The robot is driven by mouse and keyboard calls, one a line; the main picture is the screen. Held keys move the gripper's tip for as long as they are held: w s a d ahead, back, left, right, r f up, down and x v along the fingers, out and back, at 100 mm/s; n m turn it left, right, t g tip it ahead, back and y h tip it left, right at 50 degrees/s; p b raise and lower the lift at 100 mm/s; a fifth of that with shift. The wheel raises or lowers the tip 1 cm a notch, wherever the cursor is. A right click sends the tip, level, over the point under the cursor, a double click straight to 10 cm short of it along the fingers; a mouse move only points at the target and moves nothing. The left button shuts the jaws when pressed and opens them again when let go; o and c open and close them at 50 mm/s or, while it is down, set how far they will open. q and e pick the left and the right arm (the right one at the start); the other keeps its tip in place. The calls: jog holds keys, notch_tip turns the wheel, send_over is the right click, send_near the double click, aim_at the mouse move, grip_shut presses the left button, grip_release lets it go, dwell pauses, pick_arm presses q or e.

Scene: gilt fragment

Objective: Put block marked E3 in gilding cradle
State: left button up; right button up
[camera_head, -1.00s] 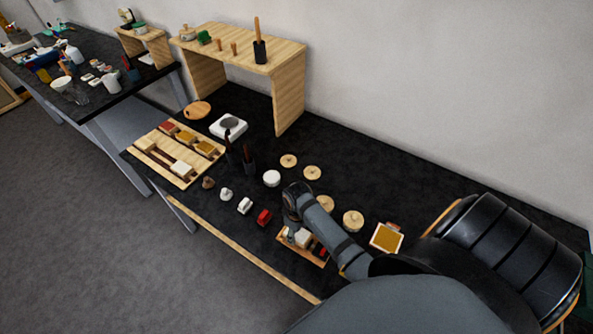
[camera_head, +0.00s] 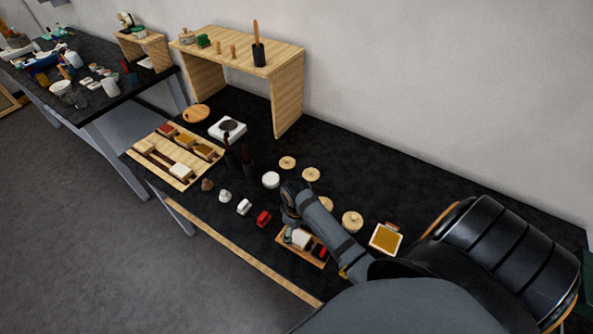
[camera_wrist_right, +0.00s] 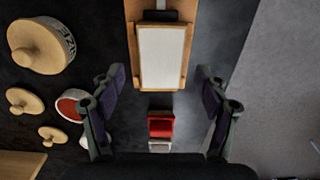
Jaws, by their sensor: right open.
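My right gripper (camera_head: 289,215) points down beside a small wooden tray in the head view. Its two fingers show wide apart and empty in the right wrist view (camera_wrist_right: 161,92). A red block (camera_head: 263,217) and a pale block (camera_head: 244,206) stand left of the gripper. A larger wooden rack (camera_head: 182,184) holds several blocks at left. I cannot read an E3 mark or tell which holder is the gilding cradle. My left gripper is out of view.
A gold-topped square (camera_head: 386,239) lies to the right. Dark upright tools (camera_head: 248,163) and a wooden shelf (camera_head: 290,60) stand farther back. Bare black tabletop lies in front of the wall.

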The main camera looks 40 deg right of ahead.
aim_at(297, 235)
notch_tip(297, 235, up, 9)
jog(key=b, duration=0.1)
dwell(0.6)
